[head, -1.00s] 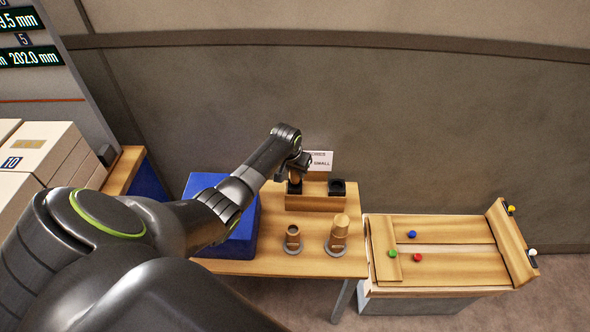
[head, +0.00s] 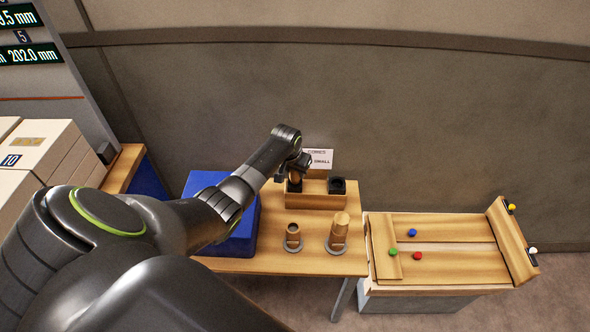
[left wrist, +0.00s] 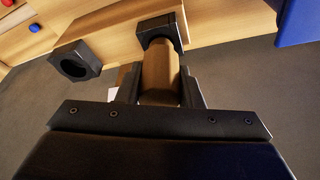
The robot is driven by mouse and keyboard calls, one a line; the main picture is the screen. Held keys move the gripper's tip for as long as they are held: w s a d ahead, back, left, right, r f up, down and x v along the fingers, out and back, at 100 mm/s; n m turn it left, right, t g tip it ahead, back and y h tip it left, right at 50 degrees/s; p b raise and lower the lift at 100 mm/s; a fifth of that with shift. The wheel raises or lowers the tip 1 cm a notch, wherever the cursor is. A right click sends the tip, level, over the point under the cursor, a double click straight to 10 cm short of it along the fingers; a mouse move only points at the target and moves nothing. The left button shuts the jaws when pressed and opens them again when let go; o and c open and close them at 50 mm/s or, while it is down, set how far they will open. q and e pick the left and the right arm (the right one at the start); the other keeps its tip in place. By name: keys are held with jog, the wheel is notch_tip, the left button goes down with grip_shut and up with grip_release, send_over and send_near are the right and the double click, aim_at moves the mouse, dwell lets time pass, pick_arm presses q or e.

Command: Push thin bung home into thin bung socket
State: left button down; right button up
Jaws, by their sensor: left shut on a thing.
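My left gripper (head: 298,172) points down over the left end of a wooden socket block (head: 314,202). In the left wrist view its fingers (left wrist: 160,84) are shut on a brown cylinder, the thin bung (left wrist: 160,72). The bung's far end meets the black thin bung socket (left wrist: 158,30) and is lined up with it. I cannot tell how deep it sits. A second black socket (left wrist: 75,62) beside it is open and empty; it also shows in the head view (head: 337,186). My right gripper is not in view.
A hollow wooden cylinder (head: 293,238) and a taller wooden piece (head: 339,230) stand on grey bases at the table's front. A small sign (head: 320,159) stands behind the block. A blue box (head: 243,236) is left, a wooden tray with coloured balls (head: 455,262) right.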

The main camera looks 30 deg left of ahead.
pick_arm(q)
jog(key=shift+f+b, duration=0.65)
jog(key=shift+f, duration=0.45)
jog(key=c, duration=0.9)
grip_release()
jog(key=shift+r, duration=0.15)
jog(key=shift+s+r, duration=0.2)
jog(key=shift+r, duration=0.45)
jog(key=v, duration=1.5)
jog(key=shift+s+r+b, duration=0.15)
jog(key=shift+r+b, duration=0.25)
jog(key=shift+b, duration=0.05)
